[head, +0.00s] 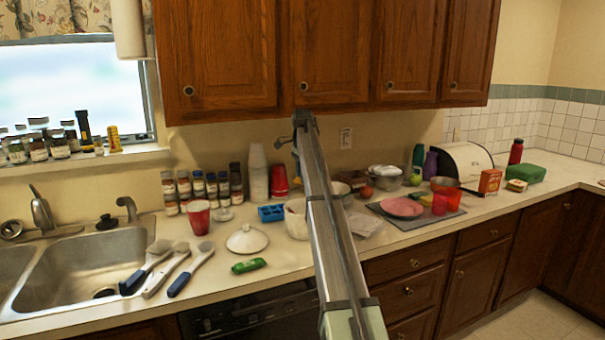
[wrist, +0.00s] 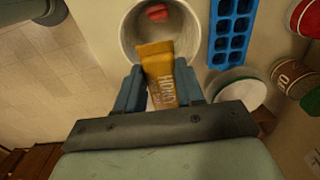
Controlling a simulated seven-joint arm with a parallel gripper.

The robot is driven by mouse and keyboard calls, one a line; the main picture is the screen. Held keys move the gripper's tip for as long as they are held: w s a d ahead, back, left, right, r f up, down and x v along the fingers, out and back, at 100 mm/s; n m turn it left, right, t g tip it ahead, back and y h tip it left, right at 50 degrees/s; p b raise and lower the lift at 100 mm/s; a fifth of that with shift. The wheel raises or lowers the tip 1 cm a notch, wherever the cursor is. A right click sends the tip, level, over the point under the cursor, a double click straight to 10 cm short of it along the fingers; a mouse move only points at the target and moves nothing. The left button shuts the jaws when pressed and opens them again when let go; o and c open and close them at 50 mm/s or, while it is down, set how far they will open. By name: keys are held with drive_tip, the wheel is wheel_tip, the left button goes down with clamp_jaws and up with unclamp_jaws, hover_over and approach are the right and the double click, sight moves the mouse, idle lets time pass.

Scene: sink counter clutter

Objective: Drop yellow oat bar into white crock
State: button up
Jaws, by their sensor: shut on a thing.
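My gripper (wrist: 158,84) is shut on the yellow oat bar (wrist: 160,68), which sits between the two fingers in the wrist view. The bar's far end overlaps the mouth of the white crock (wrist: 128,42) in that view. The bar's height above the crock is hard to judge. A red item (wrist: 157,13) lies inside the crock. In the head view the crock (head: 296,222) stands on the counter, partly hidden behind my arm. The gripper and bar are hidden in the head view.
A blue ice tray (wrist: 232,30) stands right beside the crock. A white lid (head: 247,240) and a green package (head: 249,266) lie left of it in the head view. Jars, cups and a pink plate (head: 402,207) crowd the counter. Wooden cabinets (head: 330,50) hang above.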

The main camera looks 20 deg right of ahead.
drive_tip(key=shift+f, duration=2.3)
drive_tip(key=o, duration=1.1)
drive_tip(key=shift+r, duration=0.15)
wheel_tip(320, 180, up, 14)
drive_tip(key=shift+f, duration=0.2)
